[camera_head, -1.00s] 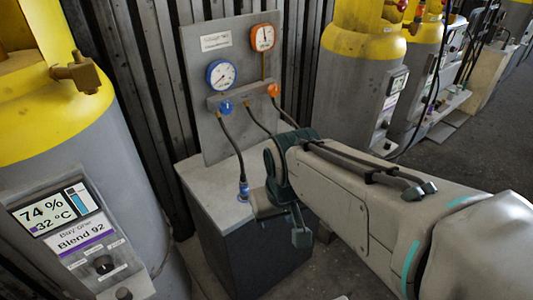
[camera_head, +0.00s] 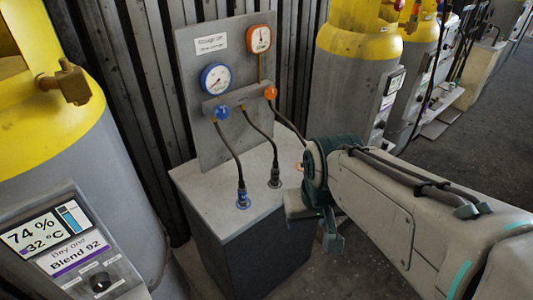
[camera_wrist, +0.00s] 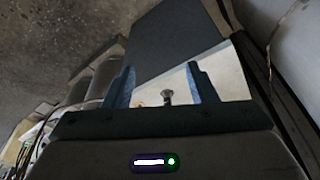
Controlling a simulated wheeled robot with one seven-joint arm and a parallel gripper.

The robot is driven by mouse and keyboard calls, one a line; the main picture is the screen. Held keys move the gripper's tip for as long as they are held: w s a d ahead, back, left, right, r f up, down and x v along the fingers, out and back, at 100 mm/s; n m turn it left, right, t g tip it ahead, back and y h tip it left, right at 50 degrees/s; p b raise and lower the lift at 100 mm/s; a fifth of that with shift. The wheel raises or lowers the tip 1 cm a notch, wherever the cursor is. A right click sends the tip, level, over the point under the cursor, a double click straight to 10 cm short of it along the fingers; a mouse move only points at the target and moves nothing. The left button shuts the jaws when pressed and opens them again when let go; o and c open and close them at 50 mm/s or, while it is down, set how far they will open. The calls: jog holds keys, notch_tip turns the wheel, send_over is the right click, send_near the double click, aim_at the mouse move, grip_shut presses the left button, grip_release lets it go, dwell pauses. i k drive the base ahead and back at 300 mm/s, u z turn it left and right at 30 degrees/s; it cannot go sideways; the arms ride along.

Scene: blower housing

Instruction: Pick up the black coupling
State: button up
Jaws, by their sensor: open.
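The black coupling (camera_head: 275,178) is a small dark grey piece at the end of the middle hose. It stands on the light top of the grey cabinet (camera_head: 192,180), right of the blue coupling (camera_head: 243,199). My gripper (camera_head: 312,217) is open and empty just right of the cabinet top, apart from the couplings. In the wrist view, my gripper (camera_wrist: 161,70) has its two fingers spread. A small dark coupling shows between them, lower down and beyond the palm; I cannot tell for sure which coupling it is.
An upright panel (camera_head: 205,60) with a blue gauge (camera_head: 217,77) and an orange gauge (camera_head: 259,39) stands behind the cabinet top. Hoses hang from it. A large yellow-grey cylinder (camera_head: 90,160) is at the left; more stand at the back right. Open floor lies right of the cabinet.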

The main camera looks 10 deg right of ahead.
aim_at(275, 172)
jog(key=u, duration=3.85)
jog(key=k, duration=1.05)
jog(key=z, duration=1.8)
